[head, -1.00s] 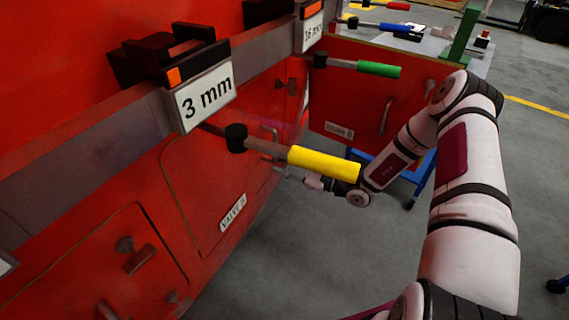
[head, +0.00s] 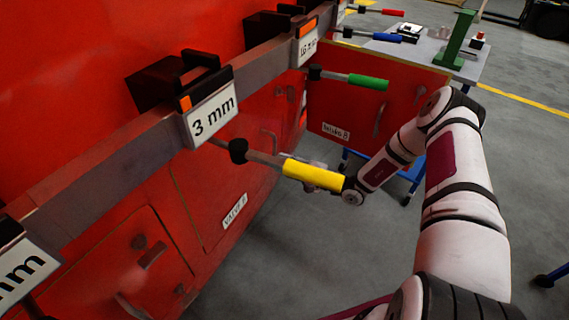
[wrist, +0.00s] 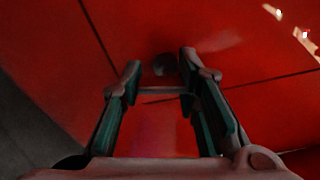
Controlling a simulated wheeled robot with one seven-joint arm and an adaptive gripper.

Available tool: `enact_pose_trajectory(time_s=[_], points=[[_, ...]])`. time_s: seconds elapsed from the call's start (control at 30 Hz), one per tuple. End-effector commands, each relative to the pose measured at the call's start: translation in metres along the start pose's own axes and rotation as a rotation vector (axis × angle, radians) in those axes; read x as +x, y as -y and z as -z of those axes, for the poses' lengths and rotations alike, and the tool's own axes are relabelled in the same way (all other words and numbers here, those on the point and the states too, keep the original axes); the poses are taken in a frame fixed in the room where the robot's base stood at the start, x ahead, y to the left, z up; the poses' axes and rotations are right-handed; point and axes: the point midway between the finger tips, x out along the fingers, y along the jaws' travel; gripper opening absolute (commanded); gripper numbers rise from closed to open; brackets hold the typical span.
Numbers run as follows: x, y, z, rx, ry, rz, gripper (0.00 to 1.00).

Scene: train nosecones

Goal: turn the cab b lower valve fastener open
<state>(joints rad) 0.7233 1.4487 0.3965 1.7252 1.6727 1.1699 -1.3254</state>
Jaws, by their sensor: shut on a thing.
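In the wrist view my gripper (wrist: 160,88) has its two fingers on either side of a thin grey bar (wrist: 160,92), which I take to be the fastener's handle. It stands in front of a red panel, with a dark round spot (wrist: 165,65) just beyond the fingertips. The jaws are shut on this handle; its exact angle is hard to tell in the dark picture. In the head view the red valve panel (head: 205,190) carries a label (head: 235,210) that seems to read VALVE B. My gripper there is mostly hidden behind the yellow tool handle.
A yellow-handled tool (head: 315,175) sticks out from the grey rail (head: 90,160), in front of my wrist. A green-handled tool (head: 368,81) juts out farther back. An open red door (head: 365,105) stands behind my arm. The grey floor (head: 290,265) is clear.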

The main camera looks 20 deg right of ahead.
Motion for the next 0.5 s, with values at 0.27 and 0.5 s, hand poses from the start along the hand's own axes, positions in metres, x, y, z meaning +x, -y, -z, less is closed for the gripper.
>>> enact_pose_trajectory(time_s=[0.27, 0.5], points=[[0.0013, 0.0142, 0.0031, -0.203, -0.005, 0.025, 0.02], [0.0019, 0.0135, 0.0031, -0.296, -0.005, 0.025, 0.02]])
